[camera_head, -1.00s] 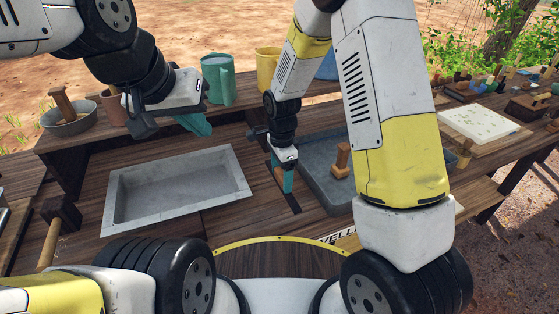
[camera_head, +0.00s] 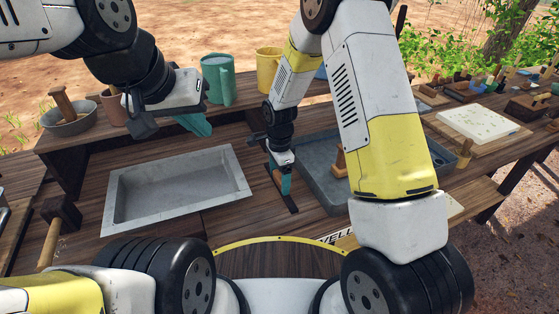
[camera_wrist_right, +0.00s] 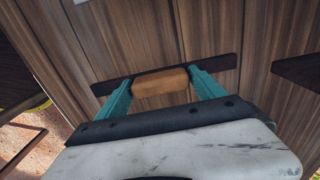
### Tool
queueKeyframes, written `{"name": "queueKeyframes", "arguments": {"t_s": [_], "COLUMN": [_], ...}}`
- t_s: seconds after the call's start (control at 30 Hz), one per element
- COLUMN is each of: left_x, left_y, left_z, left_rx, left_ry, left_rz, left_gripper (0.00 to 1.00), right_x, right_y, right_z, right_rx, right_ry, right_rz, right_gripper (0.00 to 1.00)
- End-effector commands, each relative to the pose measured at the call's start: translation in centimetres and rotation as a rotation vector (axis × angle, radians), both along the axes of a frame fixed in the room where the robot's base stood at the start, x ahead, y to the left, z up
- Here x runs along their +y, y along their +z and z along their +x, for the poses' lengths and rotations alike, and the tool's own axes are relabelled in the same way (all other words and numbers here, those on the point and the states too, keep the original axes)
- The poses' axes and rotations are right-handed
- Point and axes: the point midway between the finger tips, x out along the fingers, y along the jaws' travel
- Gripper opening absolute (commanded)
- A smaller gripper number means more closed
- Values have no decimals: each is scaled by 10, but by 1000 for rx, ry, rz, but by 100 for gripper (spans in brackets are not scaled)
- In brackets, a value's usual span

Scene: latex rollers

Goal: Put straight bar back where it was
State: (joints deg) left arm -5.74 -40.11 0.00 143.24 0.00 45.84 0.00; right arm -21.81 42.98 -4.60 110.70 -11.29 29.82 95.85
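The straight bar is a long dark strip with a wooden handle; it lies at or just above the tabletop (camera_head: 216,218), and I cannot tell whether it touches. In the head view the bar (camera_head: 292,203) is just right of the grey basin. In the right wrist view the bar (camera_wrist_right: 225,68) lies across the planks. My right gripper (camera_head: 281,184) has teal fingers at both ends of the handle (camera_wrist_right: 160,82), apparently closed against it. My left gripper (camera_head: 200,125) hangs above the basin's back edge, away from the bar; its finger gap is not clear.
A grey basin (camera_head: 120,210) is left of the bar. A grey tray (camera_head: 318,180) with a wooden-handled tool (camera_head: 340,162) is close on the right. A green jug (camera_head: 216,80) and a yellow jug (camera_head: 267,68) stand behind. A mallet (camera_head: 62,212) is at left.

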Motion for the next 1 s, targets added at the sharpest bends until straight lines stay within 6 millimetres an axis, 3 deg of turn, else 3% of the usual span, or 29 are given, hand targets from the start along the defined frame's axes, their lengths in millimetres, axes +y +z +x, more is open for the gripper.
{"name": "queueKeyframes", "arguments": {"t_s": [0.07,0.47,1.0], "left_x": [0,0,0], "left_y": [0,0,0], "left_z": [0,0,0], "left_rx": [0,0,0], "left_ry": [0,0,0], "left_rz": [0,0,0], "left_gripper": [0,0,0], "right_x": [0,0,0], "right_y": [0,7,108], "right_z": [0,1,1], "right_rx": [0,-3,-4], "right_ry": [0,0,0], "right_rz": [0,1,2], "right_gripper": [94,94,94]}}
